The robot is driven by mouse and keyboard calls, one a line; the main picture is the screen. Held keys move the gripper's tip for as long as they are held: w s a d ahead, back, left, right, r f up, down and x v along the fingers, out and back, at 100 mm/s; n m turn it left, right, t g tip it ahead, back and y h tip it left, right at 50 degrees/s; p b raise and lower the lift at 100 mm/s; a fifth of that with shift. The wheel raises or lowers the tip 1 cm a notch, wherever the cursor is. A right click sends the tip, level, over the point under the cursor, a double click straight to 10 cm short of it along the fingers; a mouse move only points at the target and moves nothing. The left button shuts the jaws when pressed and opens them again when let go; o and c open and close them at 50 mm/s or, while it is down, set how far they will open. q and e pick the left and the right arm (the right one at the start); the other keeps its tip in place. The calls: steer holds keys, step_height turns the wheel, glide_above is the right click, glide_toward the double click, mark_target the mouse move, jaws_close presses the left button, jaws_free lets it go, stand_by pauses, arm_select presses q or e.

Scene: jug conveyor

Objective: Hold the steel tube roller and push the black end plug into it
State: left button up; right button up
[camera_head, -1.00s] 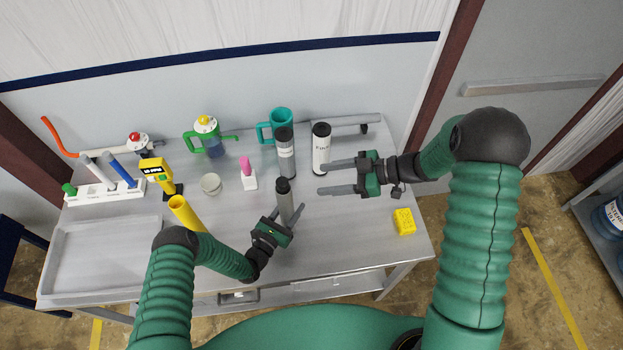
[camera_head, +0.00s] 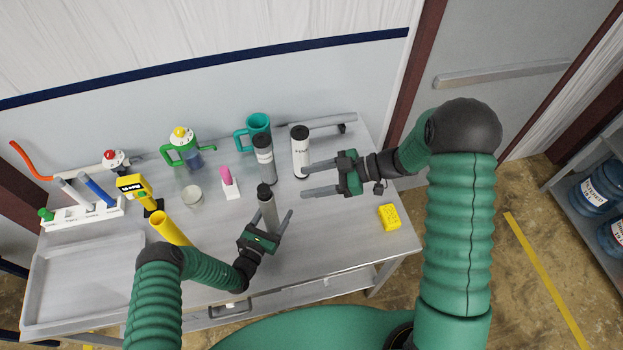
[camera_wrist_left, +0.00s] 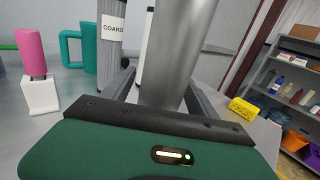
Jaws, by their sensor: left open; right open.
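The steel tube roller (camera_head: 269,211) stands upright near the middle of the bench; its grey wall also fills the middle of the left wrist view (camera_wrist_left: 178,55). The black end plug (camera_head: 264,190) shows at its top in the head view; how deep it sits I cannot tell. My left gripper (camera_head: 270,217) is open, with one finger on each side of the tube low down; contact is unclear. My right gripper (camera_head: 306,180) is open and empty, fingers pointing left, to the right of the tube. The tube's top is out of the left wrist view.
Behind the tube stand a COARSE canister (camera_head: 263,160), a white canister (camera_head: 300,150) and a teal mug (camera_head: 253,130). A pink item in a white holder (camera_head: 230,185) is to the left. A yellow sponge (camera_head: 389,217) lies at right.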

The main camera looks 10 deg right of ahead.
arm_select(q)
steer(key=v, duration=1.2)
steer(key=shift+d, duration=0.1)
